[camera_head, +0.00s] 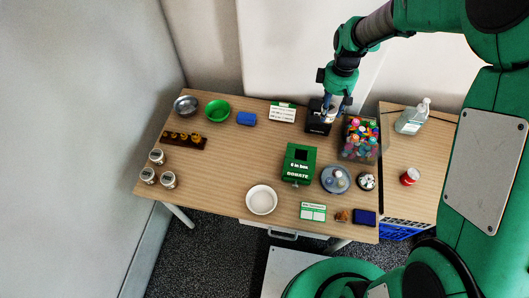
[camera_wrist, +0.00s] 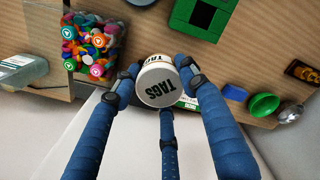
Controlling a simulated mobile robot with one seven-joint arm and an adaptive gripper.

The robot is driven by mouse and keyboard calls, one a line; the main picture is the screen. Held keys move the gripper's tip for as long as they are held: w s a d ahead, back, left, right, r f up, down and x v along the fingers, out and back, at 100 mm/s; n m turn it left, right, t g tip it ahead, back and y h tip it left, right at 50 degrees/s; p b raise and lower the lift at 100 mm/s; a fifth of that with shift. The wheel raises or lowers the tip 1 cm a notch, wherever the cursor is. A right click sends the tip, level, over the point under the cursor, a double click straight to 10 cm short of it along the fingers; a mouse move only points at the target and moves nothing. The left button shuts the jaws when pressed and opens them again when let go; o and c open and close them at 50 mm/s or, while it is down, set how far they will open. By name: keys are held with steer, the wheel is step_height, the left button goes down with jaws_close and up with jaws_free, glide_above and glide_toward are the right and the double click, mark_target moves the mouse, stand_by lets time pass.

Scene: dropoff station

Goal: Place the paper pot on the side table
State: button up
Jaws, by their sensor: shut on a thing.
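My gripper (camera_head: 336,106) is shut on a small white pot lettered TAGS, which I take to be the paper pot. The pot (camera_wrist: 159,85) sits between the blue fingers in the wrist view, its lettered face toward the camera. In the head view the pot (camera_head: 327,117) is partly hidden by the fingers, at the back of the main table by a black box (camera_head: 316,124). I cannot tell whether it touches anything below. The side table (camera_head: 400,203) stands to the right, with a pump bottle (camera_head: 411,119) and a red-and-white can (camera_head: 409,177) on it.
A clear bin of colourful caps (camera_head: 360,138) stands between my gripper and the side table. A green donation box (camera_head: 299,163), a bowl (camera_head: 261,199) and a round grey-blue tray (camera_head: 335,179) are on the main table. The side table's middle and front have bare room.

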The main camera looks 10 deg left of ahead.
steer(key=s+a+n, duration=0.2)
steer(key=s+a, duration=0.4)
steer(key=a, duration=0.5)
steer(key=s+a+n, duration=0.2)
steer(key=s+a, duration=0.3)
steer(key=a, duration=0.7)
steer(key=s+a+n, duration=0.3)
steer(key=s+a, duration=0.3)
steer(key=a, duration=0.5)
steer(key=s+a+n, duration=0.2)
steer(key=s+a, duration=0.7)
steer(key=s, duration=0.1)
steer(key=f, duration=1.8)
steer(key=shift+s+a, duration=0.25)
steer(key=shift+a, duration=0.05)
steer(key=w+a+b, duration=0.1)
steer(key=w+a, duration=0.2)
steer(key=a, duration=0.1)
steer(key=w+a+f+b, duration=0.1)
steer(key=w+a, duration=0.2)
steer(key=a, duration=0.2)
steer(key=w+a+b, duration=0.1)
steer(key=w+a, duration=0.1)
steer(key=a, duration=0.2)
steer(key=shift+w+a+f, duration=0.25)
steer(key=shift+w, duration=0.15)
steer(key=shift+f, duration=0.1)
